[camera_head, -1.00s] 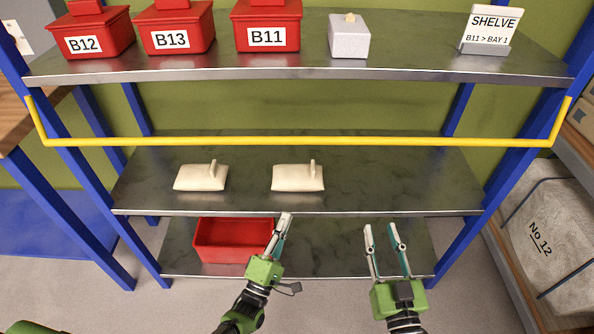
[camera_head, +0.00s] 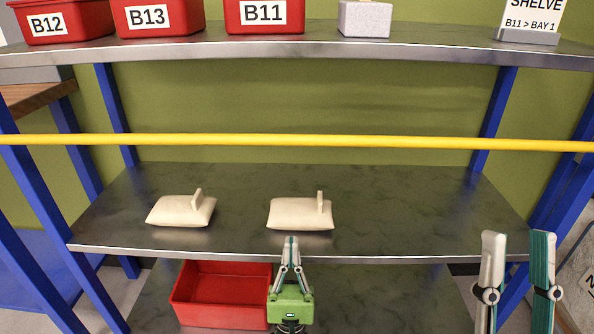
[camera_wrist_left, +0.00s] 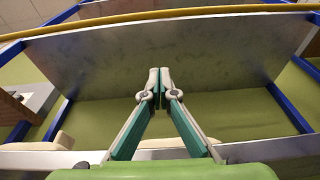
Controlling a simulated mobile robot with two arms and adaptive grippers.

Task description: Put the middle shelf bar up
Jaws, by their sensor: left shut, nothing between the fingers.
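The yellow shelf bar (camera_head: 300,141) runs straight across the front of the shelf unit, between the upper shelf and the middle shelf. In the left wrist view the bar (camera_wrist_left: 160,17) crosses the top of the picture. My left gripper (camera_head: 290,240) is shut and empty, in front of the middle shelf's front edge and below the bar, apart from it. Its fingertips (camera_wrist_left: 159,72) meet in the left wrist view. My right gripper (camera_head: 517,238) is open and empty at the lower right, also below the bar. The bar's ends are outside the head view.
Two cream bags (camera_head: 181,210) (camera_head: 300,213) lie on the middle shelf (camera_head: 400,215). The upper shelf (camera_head: 420,52) holds red bins (camera_head: 264,14), a pale block (camera_head: 365,19) and a sign (camera_head: 530,18). An open red bin (camera_head: 222,300) sits on the lower shelf. Blue posts (camera_head: 30,220) flank the unit.

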